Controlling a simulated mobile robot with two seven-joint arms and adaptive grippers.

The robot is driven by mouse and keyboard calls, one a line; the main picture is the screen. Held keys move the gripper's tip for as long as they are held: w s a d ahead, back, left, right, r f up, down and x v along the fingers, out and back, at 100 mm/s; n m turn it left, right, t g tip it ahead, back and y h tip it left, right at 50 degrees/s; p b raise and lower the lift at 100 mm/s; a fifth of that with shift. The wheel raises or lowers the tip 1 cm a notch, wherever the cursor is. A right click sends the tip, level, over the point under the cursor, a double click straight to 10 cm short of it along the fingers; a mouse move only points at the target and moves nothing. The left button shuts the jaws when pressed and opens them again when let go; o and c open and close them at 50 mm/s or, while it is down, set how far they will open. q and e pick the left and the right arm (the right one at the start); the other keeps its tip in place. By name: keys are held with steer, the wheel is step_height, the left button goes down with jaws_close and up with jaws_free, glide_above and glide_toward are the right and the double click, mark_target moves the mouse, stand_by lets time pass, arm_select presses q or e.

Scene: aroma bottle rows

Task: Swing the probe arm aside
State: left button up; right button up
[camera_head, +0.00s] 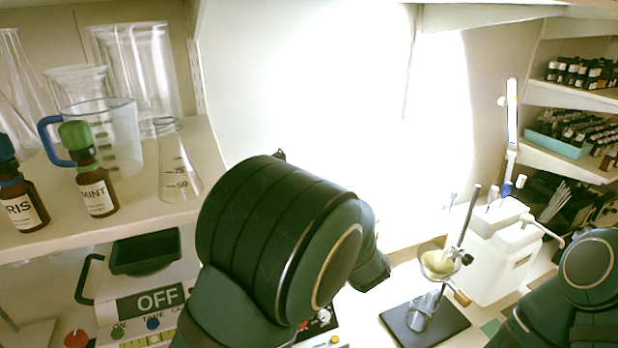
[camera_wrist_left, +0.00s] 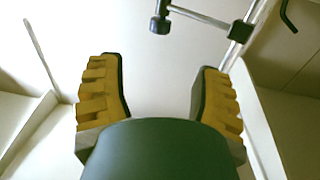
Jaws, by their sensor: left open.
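A slim metal rod (camera_wrist_left: 200,16), which looks like the probe arm, runs across the top of the left wrist view. A dark knob (camera_wrist_left: 160,25) hangs at its left end, and its right end meets a dark clamp (camera_wrist_left: 240,31) on a metal post. My left gripper (camera_wrist_left: 160,75) is open, with its yellow-padded fingers wide apart and nothing between them. The rod is beyond the fingertips, apart from them. In the head view, my left arm covers the middle, and neither the gripper's fingers nor this rod can be made out. My right gripper is not visible.
A shelf at left holds a mint bottle (camera_head: 95,170), a beaker (camera_head: 108,135) and a flask (camera_head: 178,165). Below is a device (camera_head: 152,302) reading OFF. At right stand a ring stand (camera_head: 425,318) and a white container (camera_head: 498,255). Bottle-filled shelves are at far right.

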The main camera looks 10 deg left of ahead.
arm_select(q)
steer(key=x, duration=1.3)
steer(key=shift+w+a+b, duration=0.2)
steer(key=shift+w+b, duration=0.1)
steer(key=shift+b, duration=0.1)
jaws_close()
